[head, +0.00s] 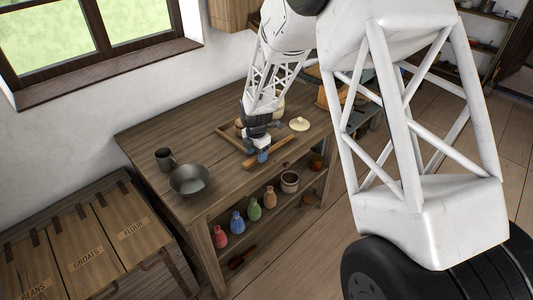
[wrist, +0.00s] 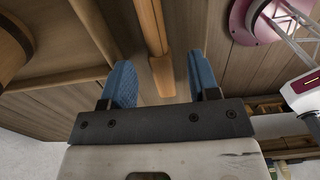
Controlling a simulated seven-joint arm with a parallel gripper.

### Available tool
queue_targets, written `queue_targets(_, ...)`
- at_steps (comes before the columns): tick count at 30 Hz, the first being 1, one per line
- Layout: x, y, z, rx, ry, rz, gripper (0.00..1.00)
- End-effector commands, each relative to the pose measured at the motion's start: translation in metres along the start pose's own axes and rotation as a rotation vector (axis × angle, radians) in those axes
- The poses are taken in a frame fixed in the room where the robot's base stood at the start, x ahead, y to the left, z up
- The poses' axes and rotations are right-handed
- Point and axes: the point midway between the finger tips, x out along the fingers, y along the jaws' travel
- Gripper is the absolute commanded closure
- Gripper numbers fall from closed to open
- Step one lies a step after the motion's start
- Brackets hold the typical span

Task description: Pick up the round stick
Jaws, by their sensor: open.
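The round stick (head: 279,146) is a light brown wooden rod lying near the front edge of the wooden table (head: 155,135) in the head view. My gripper (head: 256,154) is pointed down at the stick's near-left end, with its blue fingers apart. In the wrist view the stick (wrist: 151,25) runs up the picture, and its end lies between the two open blue fingers of my gripper (wrist: 162,74). A gap shows on each side of the stick there. I cannot tell how far the fingertips are above the tabletop.
A grey bowl (head: 190,180) and a dark mug (head: 165,158) stand on the table's left part. A pale lid (head: 299,124) lies behind the stick. Coloured bottles (head: 237,222) and a pot (head: 290,181) stand on the shelf below. Wooden crates (head: 85,240) are at the left.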

Motion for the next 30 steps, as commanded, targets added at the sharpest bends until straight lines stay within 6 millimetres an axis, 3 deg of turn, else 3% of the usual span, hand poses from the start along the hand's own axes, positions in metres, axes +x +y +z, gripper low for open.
queue_targets(6,0.018,0.0,0.0,0.0,0.0,-0.001,0.45)
queue_targets(23,0.018,0.0,0.0,0.0,0.0,0.0,0.45)
queue_targets(30,0.018,0.0,0.0,0.0,0.0,0.0,0.78)
